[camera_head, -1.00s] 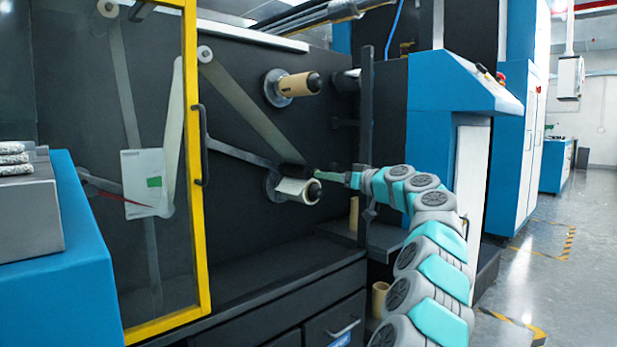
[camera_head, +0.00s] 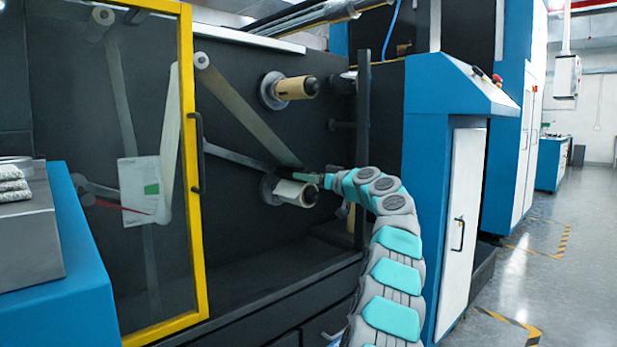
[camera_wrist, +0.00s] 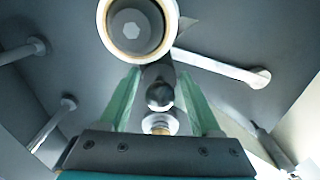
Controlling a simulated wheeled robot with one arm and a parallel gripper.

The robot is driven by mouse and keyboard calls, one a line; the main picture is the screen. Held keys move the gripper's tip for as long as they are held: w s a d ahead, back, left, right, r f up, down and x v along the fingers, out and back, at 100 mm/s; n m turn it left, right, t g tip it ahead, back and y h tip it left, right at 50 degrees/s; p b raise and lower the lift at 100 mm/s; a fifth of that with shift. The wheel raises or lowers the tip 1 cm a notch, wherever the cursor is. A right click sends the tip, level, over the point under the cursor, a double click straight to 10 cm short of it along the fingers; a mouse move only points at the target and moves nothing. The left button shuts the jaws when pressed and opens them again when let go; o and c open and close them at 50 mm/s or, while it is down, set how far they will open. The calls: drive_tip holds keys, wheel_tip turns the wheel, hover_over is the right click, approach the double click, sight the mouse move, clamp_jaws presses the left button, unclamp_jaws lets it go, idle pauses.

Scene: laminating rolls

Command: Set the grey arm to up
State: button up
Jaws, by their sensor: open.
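The grey arm (camera_head: 240,157) slopes down to the right across the machine's dark panel, towards the lower roll (camera_head: 296,193). Its right end is hidden near my gripper (camera_head: 310,177), which reaches in from the right just above that roll. In the wrist view, the green fingers of my gripper (camera_wrist: 158,84) are apart. A dark round knob (camera_wrist: 160,96) sits between them, with a paler stem in front of it. I cannot tell whether the fingers touch it. The end of a roll with a hexagonal recess (camera_wrist: 135,30) shows just beyond the fingertips.
An upper brown roll (camera_head: 292,88) sticks out above my gripper. A yellow-framed door (camera_head: 187,230) stands to the left, and a dark post (camera_head: 362,140) rises just right of the rolls. A blue cabinet (camera_head: 425,150) is further right. Pale rods (camera_wrist: 225,68) show in the wrist view.

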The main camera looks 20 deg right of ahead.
clamp_jaws()
idle(0.6)
idle(0.9)
